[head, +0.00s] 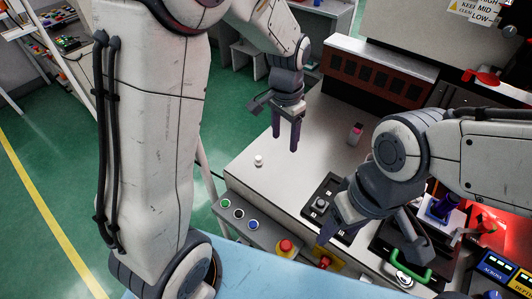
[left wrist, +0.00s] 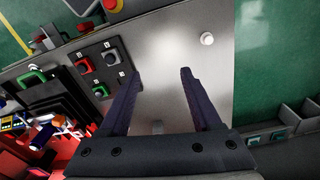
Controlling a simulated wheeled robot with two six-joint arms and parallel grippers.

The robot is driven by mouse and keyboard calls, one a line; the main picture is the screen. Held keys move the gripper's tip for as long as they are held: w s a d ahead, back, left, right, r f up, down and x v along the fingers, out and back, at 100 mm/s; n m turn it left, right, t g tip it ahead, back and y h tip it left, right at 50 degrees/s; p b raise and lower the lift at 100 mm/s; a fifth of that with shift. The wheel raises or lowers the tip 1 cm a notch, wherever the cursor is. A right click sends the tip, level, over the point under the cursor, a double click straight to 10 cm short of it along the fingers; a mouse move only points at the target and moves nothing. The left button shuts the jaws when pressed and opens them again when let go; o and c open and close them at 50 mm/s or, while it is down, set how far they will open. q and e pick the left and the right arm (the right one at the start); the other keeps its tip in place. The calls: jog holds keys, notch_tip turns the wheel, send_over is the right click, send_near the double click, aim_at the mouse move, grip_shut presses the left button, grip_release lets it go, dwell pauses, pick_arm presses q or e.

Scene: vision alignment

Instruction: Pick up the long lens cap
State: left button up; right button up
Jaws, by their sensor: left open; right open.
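Which object is the long lens cap is not certain from these frames. A small white round piece (head: 258,160) stands alone on the grey worktop; it also shows in the left wrist view (left wrist: 207,38). A black tray (head: 308,211) holds small round pieces in square slots, red, grey and green in the left wrist view (left wrist: 105,48). My left gripper (head: 284,143) is open and empty, pointing down above the worktop; its fingers frame bare worktop in the left wrist view (left wrist: 160,75). My right gripper (head: 373,250) is open near the tray, its arm hiding part of it.
A small pink-and-dark object (head: 355,133) stands near the back. A button panel (head: 245,220) runs along the front edge, with a red emergency button (head: 286,247). A red-lit station and green handle (head: 412,279) are at right. The worktop's left part is mostly clear.

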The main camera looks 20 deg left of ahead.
pick_arm(q)
jog(key=b, duration=0.2)
send_near(259, 157)
jog(key=f, duration=0.2)
jog(key=shift+w+f, duration=0.3)
jog(key=shift+f, duration=0.1)
jog(key=f, duration=0.5)
jog(key=shift+s+d+f, duration=0.1)
jog(key=shift+s+f, duration=0.2)
jog(key=shift+f, duration=0.05)
grip_shut()
